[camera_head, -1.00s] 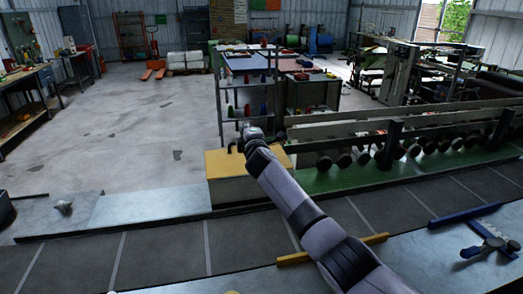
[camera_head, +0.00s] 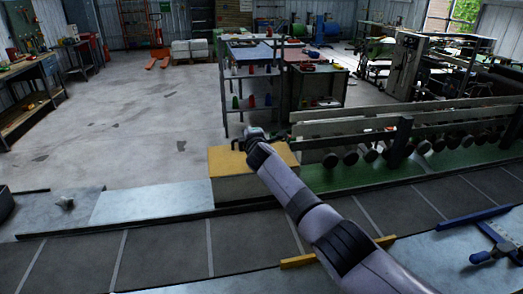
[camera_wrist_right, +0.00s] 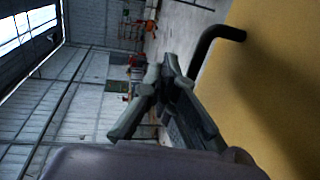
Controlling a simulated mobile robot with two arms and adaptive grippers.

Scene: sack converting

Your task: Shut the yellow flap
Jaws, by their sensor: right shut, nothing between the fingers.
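The yellow flap (camera_head: 224,158) shows as the yellow top of a box-like housing beside the belt in the head view. In the right wrist view the yellow panel (camera_wrist_right: 275,75) fills the right side, with a black bent handle (camera_wrist_right: 208,45) on it. I cannot tell how far the flap stands open. My right gripper (camera_head: 250,132) is at the flap's far edge, close to the handle. In the wrist view my right gripper (camera_wrist_right: 155,75) is shut and empty, beside the handle and apparently not around it. My left gripper is out of view.
A dark belt (camera_head: 160,250) runs across the front, with a yellow bar (camera_head: 298,262) and a blue clamp tool (camera_head: 497,247) near it. A railed green roller section (camera_head: 440,165) stands right of the housing. Open concrete floor (camera_head: 130,110) lies behind.

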